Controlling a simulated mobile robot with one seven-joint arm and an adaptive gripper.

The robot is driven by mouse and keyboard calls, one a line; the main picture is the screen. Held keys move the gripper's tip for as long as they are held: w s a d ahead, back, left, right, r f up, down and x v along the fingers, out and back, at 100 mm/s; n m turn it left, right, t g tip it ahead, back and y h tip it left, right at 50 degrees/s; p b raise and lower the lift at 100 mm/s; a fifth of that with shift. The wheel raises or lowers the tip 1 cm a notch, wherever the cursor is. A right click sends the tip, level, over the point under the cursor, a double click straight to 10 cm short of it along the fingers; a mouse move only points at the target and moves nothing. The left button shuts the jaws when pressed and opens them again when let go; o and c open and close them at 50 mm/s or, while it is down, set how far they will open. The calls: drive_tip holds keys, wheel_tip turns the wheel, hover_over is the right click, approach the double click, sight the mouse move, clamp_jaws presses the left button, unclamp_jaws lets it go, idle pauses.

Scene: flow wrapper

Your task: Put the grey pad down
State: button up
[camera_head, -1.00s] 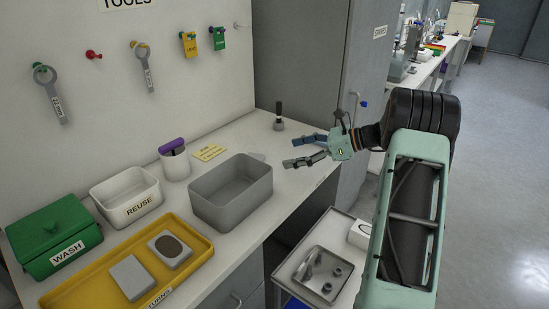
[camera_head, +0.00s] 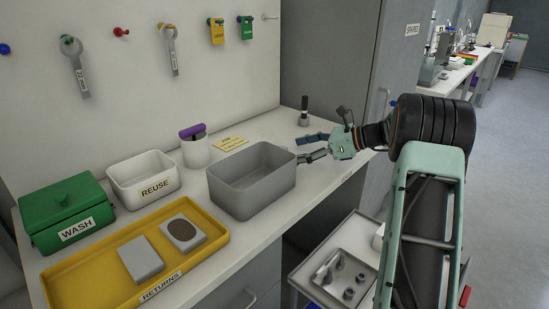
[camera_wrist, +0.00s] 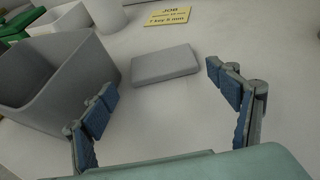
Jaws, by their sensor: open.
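A flat grey pad (camera_wrist: 166,66) lies on the white bench in the wrist view, apart from my fingers and just beyond the fingertips. My gripper (camera_wrist: 160,82) is open and empty, one blue-padded finger on each side of the view. In the head view my gripper (camera_head: 303,148) is low over the bench at the right end of the grey bin (camera_head: 252,200). I cannot make out this pad in the head view. Two other grey blocks lie in the yellow RETURNS tray (camera_head: 85,287): a plain one (camera_head: 141,259) and one with a dark disc (camera_head: 183,233).
The grey bin (camera_wrist: 60,85) stands close by my left finger. A yellow JOB card (camera_wrist: 167,16) lies behind the pad. A white REUSE box (camera_head: 143,180), a green WASH box (camera_head: 65,212) and a cup (camera_head: 195,150) stand left. A cart with a metal tray (camera_head: 340,280) stands below right.

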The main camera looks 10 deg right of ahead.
drive_tip(key=b+x, duration=0.1)
drive_tip(key=x, duration=0.3)
drive_tip(key=shift+w+a+f+b, duration=0.1)
drive_tip(key=shift+w+a+b, duration=0.1)
drive_tip(key=shift+w+b, duration=0.1)
drive_tip(key=shift+c, duration=0.4)
drive_tip(key=c, duration=0.5)
drive_tip(key=shift+c, duration=0.2)
